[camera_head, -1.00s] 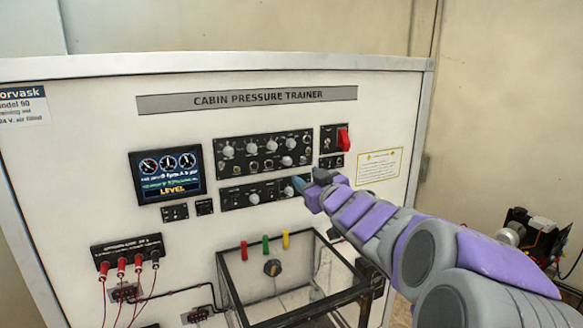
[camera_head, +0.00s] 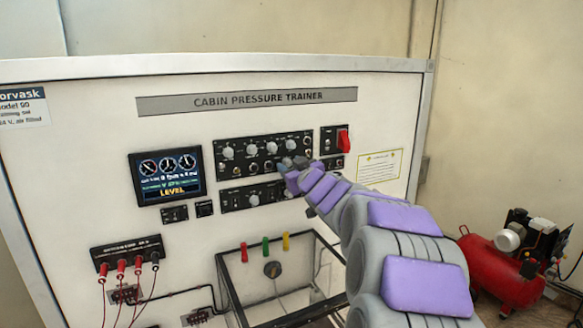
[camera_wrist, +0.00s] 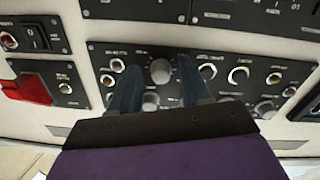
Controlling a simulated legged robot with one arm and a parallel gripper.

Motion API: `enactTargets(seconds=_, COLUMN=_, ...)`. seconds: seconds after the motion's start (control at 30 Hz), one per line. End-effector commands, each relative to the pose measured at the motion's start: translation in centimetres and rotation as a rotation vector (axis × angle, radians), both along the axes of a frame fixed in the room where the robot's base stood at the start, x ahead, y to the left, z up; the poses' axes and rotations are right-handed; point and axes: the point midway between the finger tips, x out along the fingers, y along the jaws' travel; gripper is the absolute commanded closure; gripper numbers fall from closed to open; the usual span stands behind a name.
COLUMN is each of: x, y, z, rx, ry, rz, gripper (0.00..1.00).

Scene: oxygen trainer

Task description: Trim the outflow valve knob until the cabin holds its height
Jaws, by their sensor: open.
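The black upper control panel (camera_head: 238,165) carries a row of grey knobs, and a lower panel (camera_head: 228,203) sits beneath it. The labels are too small to tell which knob is the outflow valve. My gripper (camera_head: 292,163) is at the right half of the upper panel and hides part of it. In the wrist view my gripper (camera_wrist: 158,80) is open, its two fingers on either side of a grey knob (camera_wrist: 160,71). Contact with the knob cannot be told. A second grey knob (camera_wrist: 150,102) shows nearer the gripper's palm. The display (camera_head: 167,175) shows dials and the word LEVEL.
A red switch (camera_head: 343,140) is just right of the upper panel; it also shows in the wrist view (camera_wrist: 27,89). A clear-sided box (camera_head: 225,275) with a black frame juts out below. Red cables (camera_head: 122,285) hang at lower left. A red compressor (camera_head: 500,270) stands on the right.

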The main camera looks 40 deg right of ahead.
Motion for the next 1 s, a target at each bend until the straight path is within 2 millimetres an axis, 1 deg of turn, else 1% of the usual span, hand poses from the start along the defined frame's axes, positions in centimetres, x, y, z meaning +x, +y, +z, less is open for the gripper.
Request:
enactTargets(seconds=0.13, x=-0.01, y=0.01, z=0.01, rx=0.000, ry=0.000, rz=0.000, gripper=0.54)
enactTargets(seconds=0.6, x=-0.03, y=-0.03, z=-0.01, rx=0.000, ry=0.000, rz=0.000, gripper=0.99)
enactTargets(seconds=1.0, x=-0.04, y=-0.07, z=0.03, rx=-0.020, ry=0.007, rz=0.000, gripper=1.00)
